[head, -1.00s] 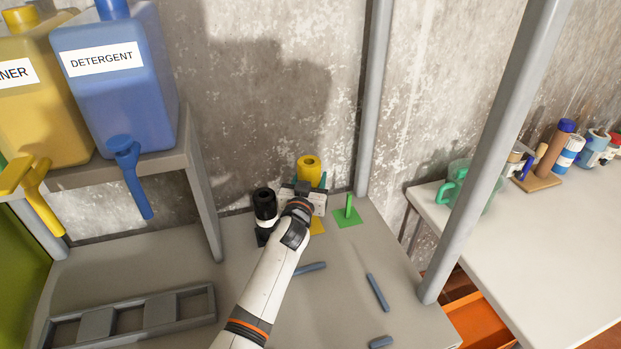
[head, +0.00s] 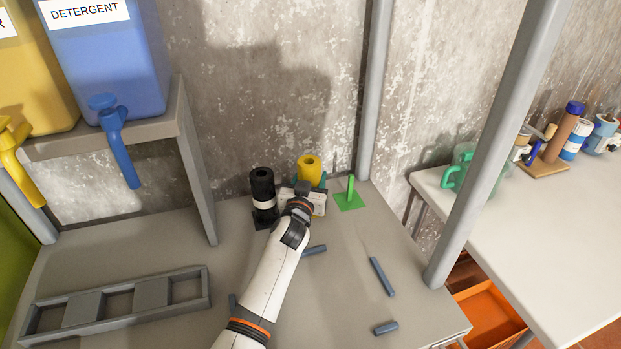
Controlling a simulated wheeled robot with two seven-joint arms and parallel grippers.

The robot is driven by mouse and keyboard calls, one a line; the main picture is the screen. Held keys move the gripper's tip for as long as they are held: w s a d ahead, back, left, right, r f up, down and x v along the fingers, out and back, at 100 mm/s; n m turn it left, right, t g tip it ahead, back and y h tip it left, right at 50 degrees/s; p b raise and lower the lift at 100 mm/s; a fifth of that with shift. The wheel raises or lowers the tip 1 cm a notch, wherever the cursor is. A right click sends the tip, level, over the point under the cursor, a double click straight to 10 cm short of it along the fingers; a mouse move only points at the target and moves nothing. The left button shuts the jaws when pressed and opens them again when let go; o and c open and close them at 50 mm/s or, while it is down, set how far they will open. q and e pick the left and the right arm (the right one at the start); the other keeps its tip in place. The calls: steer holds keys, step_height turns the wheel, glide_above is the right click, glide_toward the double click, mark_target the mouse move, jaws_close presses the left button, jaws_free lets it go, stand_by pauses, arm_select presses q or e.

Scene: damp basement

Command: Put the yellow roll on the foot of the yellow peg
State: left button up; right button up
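The yellow roll (head: 309,169) stands upright near the back wall in the head view, its hollow top showing. My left gripper (head: 306,186) is around its lower part, seen from behind, and appears shut on it; the fingertips are mostly hidden. A small teal patch shows at the roll's right side; I cannot tell what it is. The yellow peg and its foot are hidden behind my gripper and the roll, so I cannot tell whether the roll touches the foot. My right gripper is not in view.
A black and white stack (head: 263,190) stands close left of the gripper. A green peg (head: 351,188) on a green foot stands right. Grey bars (head: 382,277) lie on the bench. A grey frame (head: 120,307) lies left. A post (head: 488,165) rises at right.

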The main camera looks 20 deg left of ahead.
arm_select(q)
steer(key=shift+r, duration=0.1)
steer(key=o, duration=1.2)
steer(key=shift+s, duration=0.1)
